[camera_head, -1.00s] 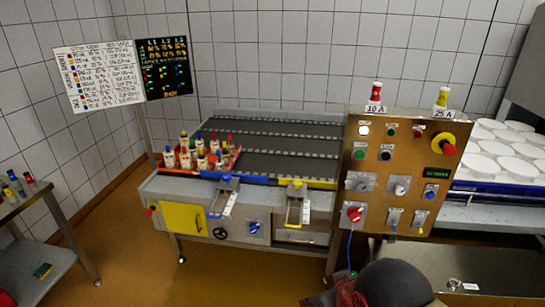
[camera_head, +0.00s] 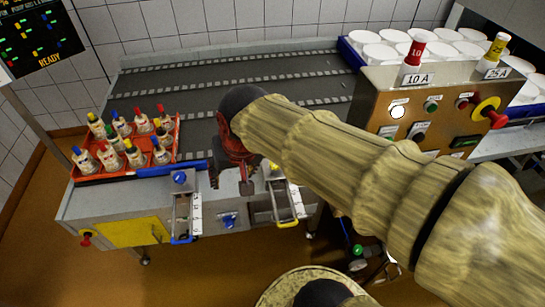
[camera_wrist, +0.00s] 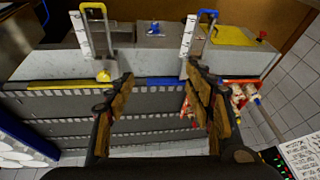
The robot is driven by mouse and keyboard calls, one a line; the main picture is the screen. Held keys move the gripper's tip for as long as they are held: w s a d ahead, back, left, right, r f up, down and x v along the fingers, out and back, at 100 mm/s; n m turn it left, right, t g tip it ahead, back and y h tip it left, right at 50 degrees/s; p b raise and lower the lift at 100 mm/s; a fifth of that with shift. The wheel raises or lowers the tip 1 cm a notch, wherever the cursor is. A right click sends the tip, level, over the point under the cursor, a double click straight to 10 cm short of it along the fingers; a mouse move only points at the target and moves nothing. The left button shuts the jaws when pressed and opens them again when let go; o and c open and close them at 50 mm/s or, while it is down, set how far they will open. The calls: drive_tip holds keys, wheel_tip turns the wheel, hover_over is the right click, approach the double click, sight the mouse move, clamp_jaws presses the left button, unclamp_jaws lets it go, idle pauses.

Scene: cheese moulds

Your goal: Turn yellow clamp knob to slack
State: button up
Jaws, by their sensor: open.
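The yellow clamp knob (camera_wrist: 104,76) sits at the front edge of the bench in the wrist view, just beyond and left of the left fingertip. In the head view only a bit of the knob (camera_head: 273,166) shows beside my gripper. The yellow-handled clamp (camera_head: 284,206) hangs below it; its yellow loop (camera_wrist: 94,16) is at the top left of the wrist view. My gripper (camera_wrist: 159,84) is open and empty, its fingers pointing at the bench front between the yellow and blue clamps. In the head view my gripper (camera_head: 232,178) is partly hidden by my arm.
The blue clamp knob (camera_head: 180,178) and its blue-handled clamp (camera_head: 182,215) stand to the left. A red tray (camera_head: 90,174) of several bottles lies on the bench's left end. A steel control panel (camera_head: 376,95) with fuses on top stands right, partly behind my arm.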

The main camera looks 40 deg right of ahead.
drive_tip(key=w+d+f+m+g+p, duration=0.2)
drive_tip(key=w+d+m+p, duration=0.1)
drive_tip(key=w+d+m, duration=0.45)
drive_tip(key=w+d+f+m+p, duration=0.1)
drive_tip(key=w+d+f+m, duration=0.1)
drive_tip(key=d+f, duration=0.3)
drive_tip(key=w+d+f+m+g+p, duration=0.1)
drive_tip(key=w+d+f+m+p, duration=0.1)
drive_tip(key=d+f+m, duration=0.3)
drive_tip(key=w+d+f+m+g+p, duration=0.1)
drive_tip(key=w+d+f+m, duration=0.1)
drive_tip(key=d+f, duration=0.5)
drive_tip(key=shift+d+m+y+p, duration=0.35)
drive_tip(key=shift+d+m, duration=0.3)
drive_tip(key=shift+d, duration=0.35)
wheel_tip(320, 180, down, 8)
drive_tip(key=shift+d+r+b, duration=0.1)
drive_tip(key=shift+r+b, duration=0.1)
drive_tip(key=shift+b, duration=0.5)
drive_tip(key=shift+f, duration=0.35)
drive_tip(key=c, duration=1.1)
drive_tip(key=shift+c, duration=0.3)
